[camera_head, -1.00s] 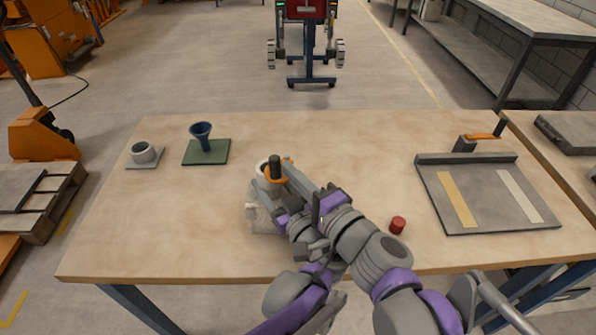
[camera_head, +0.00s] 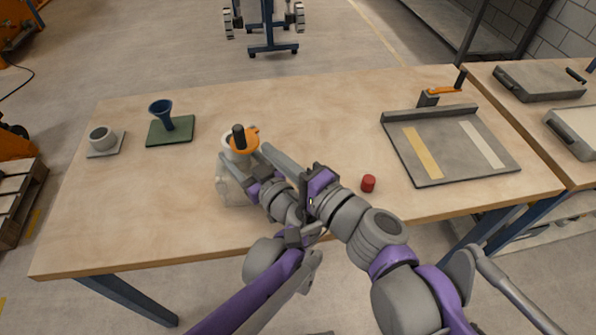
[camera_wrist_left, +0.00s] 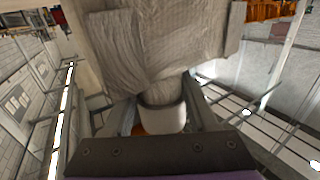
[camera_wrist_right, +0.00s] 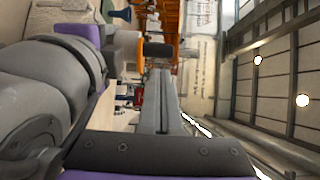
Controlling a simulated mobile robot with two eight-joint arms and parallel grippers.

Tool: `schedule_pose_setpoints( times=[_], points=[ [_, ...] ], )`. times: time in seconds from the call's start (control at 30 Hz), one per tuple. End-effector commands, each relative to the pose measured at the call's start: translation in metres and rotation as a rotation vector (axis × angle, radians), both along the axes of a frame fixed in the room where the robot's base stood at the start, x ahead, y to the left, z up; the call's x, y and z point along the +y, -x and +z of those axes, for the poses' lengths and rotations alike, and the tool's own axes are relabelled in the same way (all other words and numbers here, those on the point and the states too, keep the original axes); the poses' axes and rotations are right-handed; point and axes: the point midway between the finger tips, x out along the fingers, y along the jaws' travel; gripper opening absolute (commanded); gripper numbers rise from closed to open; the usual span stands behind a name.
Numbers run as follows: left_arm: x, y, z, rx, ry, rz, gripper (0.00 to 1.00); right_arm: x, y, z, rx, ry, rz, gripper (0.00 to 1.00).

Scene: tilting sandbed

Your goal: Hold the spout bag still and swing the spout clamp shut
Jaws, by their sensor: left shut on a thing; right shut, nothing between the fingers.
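The spout bag (camera_head: 230,187) is pale and wrinkled and stands near the table's front edge. The orange spout clamp (camera_head: 243,143) with a black upright handle (camera_head: 238,133) is at the bag's top. My left gripper (camera_wrist_left: 165,118) is shut on the white spout (camera_wrist_left: 163,120), below the bag in the left wrist view. My right gripper (camera_head: 266,149) is shut and empty, its fingertips just right of the clamp. In the right wrist view its closed fingers (camera_wrist_right: 160,90) point toward the black handle (camera_wrist_right: 157,50). I cannot tell whether they touch the clamp; my arms hide part of the bag.
A grey tray (camera_head: 455,176) with two strips lies at the right. A blue funnel (camera_head: 161,110) on a green pad (camera_head: 180,131) and a grey cup (camera_head: 101,136) stand at the left. The table's back middle is clear.

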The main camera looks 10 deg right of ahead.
Motion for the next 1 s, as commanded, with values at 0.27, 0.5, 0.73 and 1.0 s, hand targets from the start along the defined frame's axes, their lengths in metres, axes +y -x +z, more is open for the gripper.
schedule_pose_setpoints(
  times=[0.27, 0.5, 0.73, 1.0],
  points=[
    [0.0, 0.0, 0.001, -0.001, -0.002, 0.0, 0.0, -0.029, 0.042, -0.001, 0.0, 0.001, -0.006, 0.0],
    [0.0, 0.0, 0.001, -0.001, -0.002, 0.0, 0.0, -0.04, 0.06, 0.0, -0.001, 0.001, -0.001, 0.0],
    [0.0, 0.0, 0.001, -0.001, -0.002, 0.0, 0.0, -0.054, 0.045, 0.005, -0.011, 0.001, 0.048, 0.0],
    [0.0, 0.0, 0.001, -0.002, -0.001, 0.0, 0.0, -0.085, 0.026, 0.002, -0.007, 0.001, 0.162, 0.0]
  ],
)
